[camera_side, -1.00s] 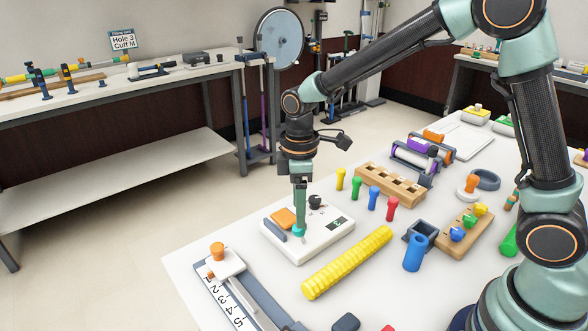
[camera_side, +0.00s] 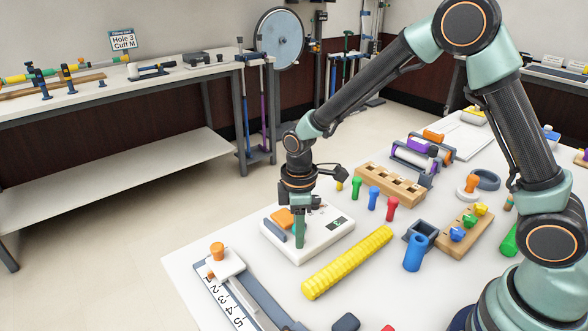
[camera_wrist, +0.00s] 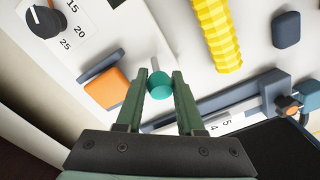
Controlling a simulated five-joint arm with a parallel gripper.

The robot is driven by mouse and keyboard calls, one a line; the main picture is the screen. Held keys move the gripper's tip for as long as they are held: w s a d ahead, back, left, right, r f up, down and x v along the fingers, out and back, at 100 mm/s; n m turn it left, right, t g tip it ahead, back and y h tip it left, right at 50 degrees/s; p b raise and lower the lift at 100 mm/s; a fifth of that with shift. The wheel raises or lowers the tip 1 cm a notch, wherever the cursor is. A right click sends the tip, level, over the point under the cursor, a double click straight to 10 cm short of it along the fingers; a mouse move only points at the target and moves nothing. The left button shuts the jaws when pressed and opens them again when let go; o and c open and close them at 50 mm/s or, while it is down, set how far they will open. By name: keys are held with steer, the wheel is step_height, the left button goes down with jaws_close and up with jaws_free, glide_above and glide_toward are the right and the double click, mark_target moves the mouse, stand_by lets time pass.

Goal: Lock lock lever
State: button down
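A white console box (camera_side: 330,243) lies on the table in the side view. It carries an orange block (camera_wrist: 106,88), a dark blue bar (camera_wrist: 101,65), a black dial (camera_wrist: 46,21) and a teal round knob (camera_wrist: 159,85) on a short grey arm. I take the teal knob to be the lock lever's end. My gripper (camera_wrist: 160,77) is low over the console, its fingers apart on either side of the teal knob. I cannot tell whether they touch it. In the side view my gripper (camera_side: 300,244) mostly hides the knob.
A ribbed yellow bar (camera_side: 347,263) lies just right of the console. A slider with a numbered scale (camera_side: 232,301) lies in front. Behind stand colored pegs (camera_side: 374,197) and a wooden rack (camera_side: 391,184). The bare table front is partly clear.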

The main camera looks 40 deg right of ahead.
steer(key=shift+a, duration=0.2)
steer(key=c, duration=0.5)
jaws_free()
steer(key=shift+c, duration=0.2)
step_height(320, 180, up, 12)
steer(key=shift+w, duration=0.15)
